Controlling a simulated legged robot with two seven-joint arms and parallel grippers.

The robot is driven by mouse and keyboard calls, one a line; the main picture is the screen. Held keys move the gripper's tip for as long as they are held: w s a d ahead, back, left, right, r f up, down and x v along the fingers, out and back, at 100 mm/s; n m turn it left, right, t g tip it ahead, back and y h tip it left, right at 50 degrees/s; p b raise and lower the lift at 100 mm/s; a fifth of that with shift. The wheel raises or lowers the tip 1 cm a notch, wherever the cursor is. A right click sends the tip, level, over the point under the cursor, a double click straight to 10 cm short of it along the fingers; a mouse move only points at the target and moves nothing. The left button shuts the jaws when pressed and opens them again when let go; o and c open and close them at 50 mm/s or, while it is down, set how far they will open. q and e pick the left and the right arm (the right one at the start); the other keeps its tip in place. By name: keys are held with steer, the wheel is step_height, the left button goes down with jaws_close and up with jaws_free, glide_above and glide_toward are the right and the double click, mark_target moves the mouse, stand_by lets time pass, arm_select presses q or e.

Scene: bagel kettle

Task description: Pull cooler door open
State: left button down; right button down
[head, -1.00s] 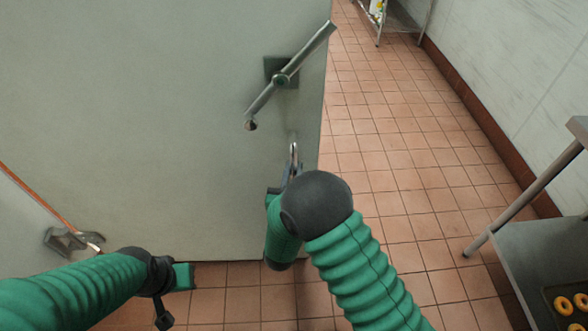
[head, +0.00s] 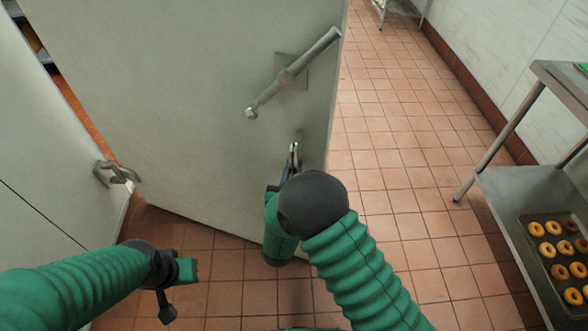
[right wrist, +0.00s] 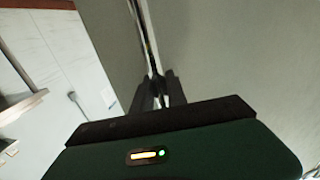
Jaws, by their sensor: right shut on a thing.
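The cooler door (head: 190,110) is a large pale grey-green panel standing ajar, with a gap along its left edge. A slanted metal latch lever (head: 315,58) is mounted near its right edge. Below it is an upright metal pull handle (head: 299,139). My right gripper (head: 293,166) is shut on this handle, with the wrist partly hiding the grip. In the right wrist view the fingers (right wrist: 158,92) close around the thin handle bar (right wrist: 146,35) beside the door face (right wrist: 240,60). My left gripper (head: 178,286) hangs low and apart from the door; its fingers are unclear.
A metal catch (head: 115,173) sticks out from the wall panel (head: 45,150) left of the gap. A steel table (head: 510,185) with a tray of bagels (head: 537,258) on its lower shelf stands at the right. The tiled floor (head: 390,150) between door and table is clear.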

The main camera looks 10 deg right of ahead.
arm_select(q)
steer(key=shift+s+a, duration=0.15)
steer(key=shift+s, duration=0.15)
arm_select(e)
steer(key=shift+s+a+r, duration=0.1)
steer(key=shift+s, duration=0.15)
steer(key=c, duration=1.8)
jaws_free()
steer(key=o, duration=0.5)
